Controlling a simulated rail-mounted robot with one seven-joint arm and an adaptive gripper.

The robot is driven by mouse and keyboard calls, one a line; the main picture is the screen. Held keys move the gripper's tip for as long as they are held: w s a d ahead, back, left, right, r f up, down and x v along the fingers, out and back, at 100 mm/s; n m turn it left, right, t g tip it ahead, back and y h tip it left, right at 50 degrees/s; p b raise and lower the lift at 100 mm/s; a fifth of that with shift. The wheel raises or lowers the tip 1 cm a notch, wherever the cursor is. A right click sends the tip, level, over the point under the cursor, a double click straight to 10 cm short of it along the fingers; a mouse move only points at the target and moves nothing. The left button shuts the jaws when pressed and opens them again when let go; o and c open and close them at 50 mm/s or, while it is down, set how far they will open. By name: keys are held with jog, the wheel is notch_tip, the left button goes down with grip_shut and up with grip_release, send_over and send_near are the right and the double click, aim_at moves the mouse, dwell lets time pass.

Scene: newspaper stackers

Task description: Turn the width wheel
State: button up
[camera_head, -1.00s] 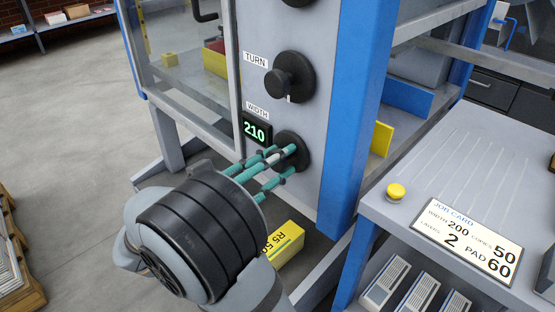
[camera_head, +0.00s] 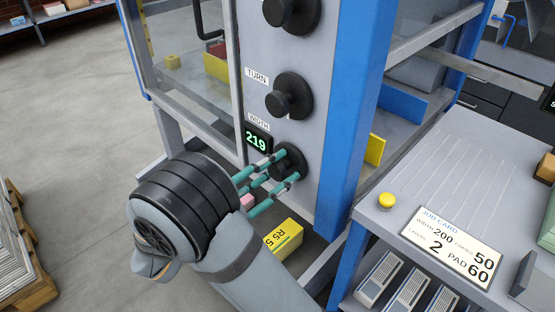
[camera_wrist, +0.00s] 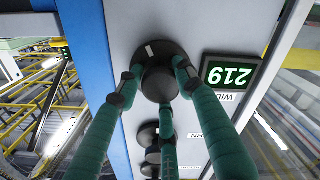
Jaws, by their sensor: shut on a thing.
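The black width wheel (camera_head: 287,163) sits low on the grey machine panel, below the WIDTH label. Its green display (camera_head: 257,140) reads 219. My gripper (camera_head: 283,166), with green fingers, is shut on the wheel's knob. In the wrist view, the fingers close around the black wheel (camera_wrist: 161,72) from several sides, and the display (camera_wrist: 231,76) shows 219 upside down beside it. The fingers hide part of the wheel. The job card (camera_head: 452,243) reads width 200, layers 2, pad 60, and a 50.
The TURN wheel (camera_head: 287,96) is just above, with another dark knob (camera_head: 292,12) higher up. A blue post (camera_head: 352,110) stands right of the panel. A yellow button (camera_head: 387,201) is on the side table.

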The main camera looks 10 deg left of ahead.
jog(key=n+p, duration=0.4)
jog(key=shift+s+d+r, duration=0.1)
jog(key=shift+r, duration=0.1)
jog(key=n+p, duration=0.3)
jog(key=p, duration=0.1)
jog(key=shift+n, duration=0.3)
jog(key=n+p, duration=0.3)
jog(key=p, duration=0.1)
jog(key=shift+n, duration=0.3)
jog(key=n+p, duration=0.7)
jog(key=n, duration=0.1)
jog(key=n+p, duration=0.1)
jog(key=n, duration=0.2)
jog(key=shift+n, duration=0.3)
jog(key=n+p, duration=0.1)
jog(key=n, duration=0.3)
jog(key=shift+p, duration=0.35)
jog(key=shift+w+a+n+p, duration=0.1)
jog(key=shift+n+p, duration=0.05)
jog(key=shift+n, duration=0.85)
jog(key=shift+w+a+n+p, duration=0.1)
jog(key=shift+n+p, duration=0.05)
jog(key=shift+n, duration=0.85)
